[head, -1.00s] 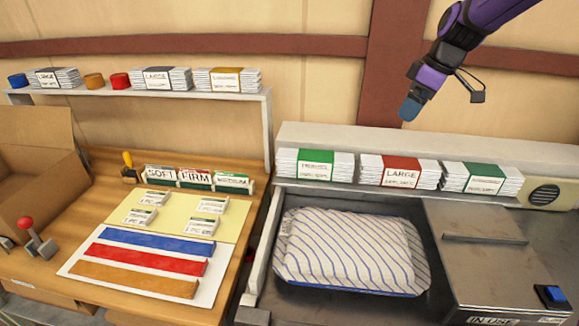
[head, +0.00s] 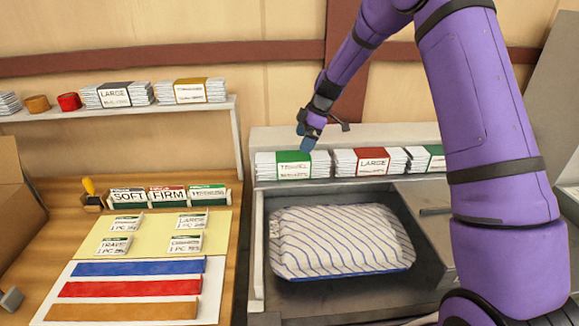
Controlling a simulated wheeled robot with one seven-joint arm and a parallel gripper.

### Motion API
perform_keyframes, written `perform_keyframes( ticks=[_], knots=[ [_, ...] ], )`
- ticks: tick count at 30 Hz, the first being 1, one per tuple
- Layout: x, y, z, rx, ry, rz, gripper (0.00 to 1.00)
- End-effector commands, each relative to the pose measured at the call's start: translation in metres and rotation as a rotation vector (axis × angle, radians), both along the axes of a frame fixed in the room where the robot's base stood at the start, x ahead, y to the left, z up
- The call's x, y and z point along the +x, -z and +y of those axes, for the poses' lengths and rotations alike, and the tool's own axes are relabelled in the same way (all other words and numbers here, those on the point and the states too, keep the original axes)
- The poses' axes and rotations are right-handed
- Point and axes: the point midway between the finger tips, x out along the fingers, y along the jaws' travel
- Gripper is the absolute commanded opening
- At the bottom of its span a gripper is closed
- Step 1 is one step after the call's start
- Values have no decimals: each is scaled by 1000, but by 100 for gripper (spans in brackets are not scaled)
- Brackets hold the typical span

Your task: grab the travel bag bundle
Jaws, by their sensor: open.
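Bundles of white bags with coloured bands lie in a row on the ledge behind the metal tray. The left one (head: 293,168) has a green band whose small print looks like "TRAVEL". The middle one (head: 372,164) has a red band reading "LARGE". The right one (head: 426,158) has a green band and is partly hidden by my arm. My gripper (head: 307,146) has blue fingertips and hangs just above the right part of the left bundle, holding nothing. Its fingers overlap from this angle, and whether they touch the bundle is unclear.
A striped pillow (head: 340,242) lies in the metal tray (head: 262,262) in front of the ledge. An upper shelf (head: 150,108) at left holds more bundles and tape rolls. Label cards and coloured strips cover the wooden bench (head: 60,218). The back wall stands close behind the ledge.

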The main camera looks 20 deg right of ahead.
Motion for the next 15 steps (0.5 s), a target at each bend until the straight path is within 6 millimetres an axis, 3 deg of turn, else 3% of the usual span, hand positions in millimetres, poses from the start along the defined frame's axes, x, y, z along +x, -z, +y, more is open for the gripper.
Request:
perform_keyframes(
  ticks=[6,15],
  knots=[
    [1,30,13,0,-1,4,100],
    [2,50,23,-1,-1,4,100]
  ],
)
